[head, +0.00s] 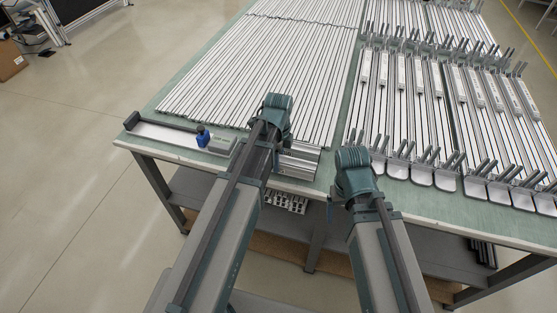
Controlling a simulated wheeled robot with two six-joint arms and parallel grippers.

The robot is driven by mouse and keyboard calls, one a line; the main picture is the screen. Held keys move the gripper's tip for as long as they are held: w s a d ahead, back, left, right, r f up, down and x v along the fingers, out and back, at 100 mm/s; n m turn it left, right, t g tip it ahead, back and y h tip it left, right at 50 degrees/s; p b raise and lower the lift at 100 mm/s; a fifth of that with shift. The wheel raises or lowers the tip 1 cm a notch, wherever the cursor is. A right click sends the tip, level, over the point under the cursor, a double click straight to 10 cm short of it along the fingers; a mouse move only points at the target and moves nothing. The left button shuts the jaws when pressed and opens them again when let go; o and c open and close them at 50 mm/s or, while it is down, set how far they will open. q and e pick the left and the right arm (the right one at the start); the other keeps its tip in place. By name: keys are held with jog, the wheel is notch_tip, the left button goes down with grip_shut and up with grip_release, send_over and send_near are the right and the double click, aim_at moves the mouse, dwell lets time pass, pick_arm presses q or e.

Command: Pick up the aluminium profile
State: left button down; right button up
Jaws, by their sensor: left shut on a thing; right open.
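Many long silver aluminium profiles (270,75) lie side by side in a wide row on the green table top. A short group of silver profiles (298,162) sits at the table's front edge, just right of my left arm. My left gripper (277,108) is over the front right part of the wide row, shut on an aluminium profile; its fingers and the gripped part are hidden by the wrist. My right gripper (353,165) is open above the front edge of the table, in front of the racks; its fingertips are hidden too.
A blue-and-grey device (204,137) sits on a rail (165,132) at the table's front left. Racks with grey upright prongs (405,110) fill the right side of the table. A lower shelf (190,185) is under the table. Open floor (75,120) lies to the left.

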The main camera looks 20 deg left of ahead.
pick_arm(q)
jog(key=shift+r+p, duration=0.55)
jog(key=shift+r, duration=0.4)
jog(key=s+d+r, duration=0.1)
jog(key=s+d, duration=1)
jog(key=shift+s+p, duration=0.35)
jog(key=shift+p, duration=0.1)
pick_arm(e)
notch_tip(320, 180, up, 3)
jog(key=shift+f, duration=0.1)
